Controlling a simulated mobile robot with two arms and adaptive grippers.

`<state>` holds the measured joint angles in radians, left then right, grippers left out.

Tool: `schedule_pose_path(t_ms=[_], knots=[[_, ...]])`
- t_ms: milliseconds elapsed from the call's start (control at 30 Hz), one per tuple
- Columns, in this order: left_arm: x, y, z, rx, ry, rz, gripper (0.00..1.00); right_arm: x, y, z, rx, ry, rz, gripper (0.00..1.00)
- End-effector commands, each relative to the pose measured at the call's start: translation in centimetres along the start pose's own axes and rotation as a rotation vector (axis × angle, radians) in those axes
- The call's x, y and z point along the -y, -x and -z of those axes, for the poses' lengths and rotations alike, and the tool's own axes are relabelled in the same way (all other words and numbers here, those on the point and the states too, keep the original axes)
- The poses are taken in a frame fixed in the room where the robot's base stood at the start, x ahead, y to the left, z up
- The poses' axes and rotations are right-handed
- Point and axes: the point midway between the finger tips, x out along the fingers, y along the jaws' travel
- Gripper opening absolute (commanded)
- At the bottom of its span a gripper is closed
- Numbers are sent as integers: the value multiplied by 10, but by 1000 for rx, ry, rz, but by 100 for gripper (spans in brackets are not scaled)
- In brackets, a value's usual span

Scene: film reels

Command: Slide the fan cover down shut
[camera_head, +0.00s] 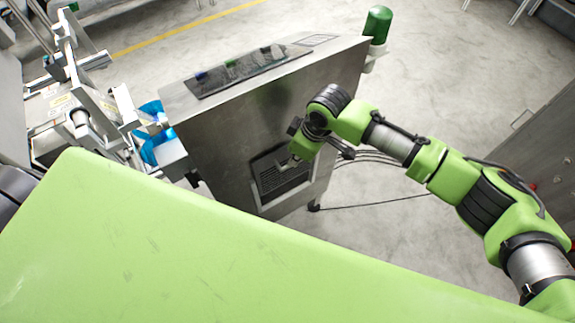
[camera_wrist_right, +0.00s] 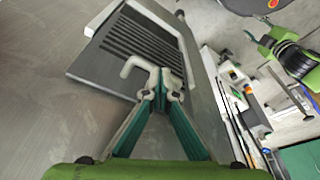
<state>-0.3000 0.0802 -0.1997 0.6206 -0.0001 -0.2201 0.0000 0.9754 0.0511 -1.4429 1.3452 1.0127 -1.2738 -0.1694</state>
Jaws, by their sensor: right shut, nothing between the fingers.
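The fan cover (camera_head: 283,181) is a dark slatted panel low on the front of a grey metal cabinet (camera_head: 222,125). In the right wrist view the cover (camera_wrist_right: 128,42) shows its slats at the top, tilted in the picture. My right gripper (camera_head: 292,160) is at the upper part of the cover. In the right wrist view its teal fingers (camera_wrist_right: 161,84) come together at the cover's edge, shut and empty. A pale bent piece (camera_wrist_right: 136,65) lies by the fingertips; I cannot tell whether it is a handle or whether they touch it. My left gripper is not in view.
A dark sloping control panel (camera_head: 248,70) is on the cabinet top, with a green cylinder (camera_head: 378,22) at its far corner. Machinery with blue parts (camera_head: 150,133) stands left. Cables run along the floor (camera_head: 420,95), which is mostly clear right of the cabinet.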

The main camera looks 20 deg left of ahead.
Motion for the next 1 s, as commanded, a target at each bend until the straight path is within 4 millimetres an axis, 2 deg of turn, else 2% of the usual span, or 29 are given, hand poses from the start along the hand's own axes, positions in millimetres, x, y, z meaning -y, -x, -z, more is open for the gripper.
schedule_pose_path(t_ms=[1000], knots=[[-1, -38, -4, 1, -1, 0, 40, 0, -62, -16, 0, -2, 1, 0]])
